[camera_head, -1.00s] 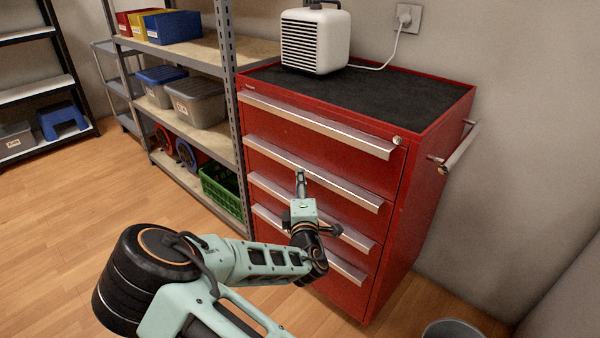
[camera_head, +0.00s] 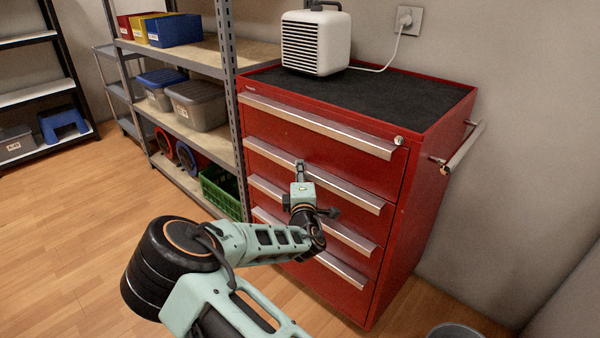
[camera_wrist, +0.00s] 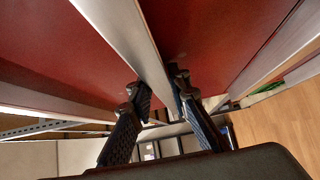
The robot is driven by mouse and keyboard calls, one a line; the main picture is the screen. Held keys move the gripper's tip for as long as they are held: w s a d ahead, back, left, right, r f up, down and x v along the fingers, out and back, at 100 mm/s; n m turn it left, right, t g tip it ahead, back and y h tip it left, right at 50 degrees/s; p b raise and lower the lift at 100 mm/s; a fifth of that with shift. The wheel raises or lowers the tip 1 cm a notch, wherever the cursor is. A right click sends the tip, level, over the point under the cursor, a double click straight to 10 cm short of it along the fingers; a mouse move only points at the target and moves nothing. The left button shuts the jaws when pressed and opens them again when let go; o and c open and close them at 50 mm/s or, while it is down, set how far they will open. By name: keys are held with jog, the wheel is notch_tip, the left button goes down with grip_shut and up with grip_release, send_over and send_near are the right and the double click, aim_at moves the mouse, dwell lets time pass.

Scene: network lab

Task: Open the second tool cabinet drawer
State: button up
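The red tool cabinet (camera_head: 420,200) stands against the wall with its drawers shut, each with a long metal handle rail. The second drawer (camera_head: 290,140) from the top has its handle (camera_head: 345,191) level with my gripper (camera_head: 300,168). In the wrist view a long handle rail (camera_wrist: 125,35) runs between the two dark fingers of my gripper (camera_wrist: 160,90), one finger on each side. The fingers stand apart around the rail; I see no clear grip on it. The fingertips' contact with the rail is hard to make out.
A white heater (camera_head: 316,42) sits on the cabinet's black top, its cord running to a wall socket. A grey shelf rack (camera_head: 228,100) with bins and a green crate (camera_head: 220,190) stands close on the left. A grey bin (camera_head: 455,331) is at the lower right.

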jog(key=shift+f, duration=0.15)
grip_shut()
jog(key=shift+s, duration=0.1)
jog(key=s+a+p, duration=0.2)
jog(key=s+a, duration=0.8)
jog(key=s, duration=0.3)
jog(key=s+a+p, duration=0.3)
jog(key=s+a, duration=0.7)
jog(key=s, duration=0.4)
jog(key=shift+a+f, duration=0.2)
jog(key=shift+a, duration=0.2)
jog(key=o, duration=0.7)
grip_release()
jog(key=shift+w, duration=0.1)
jog(key=shift+o, duration=0.2)
jog(key=shift+r, duration=0.1)
jog(key=shift+r, duration=0.1)
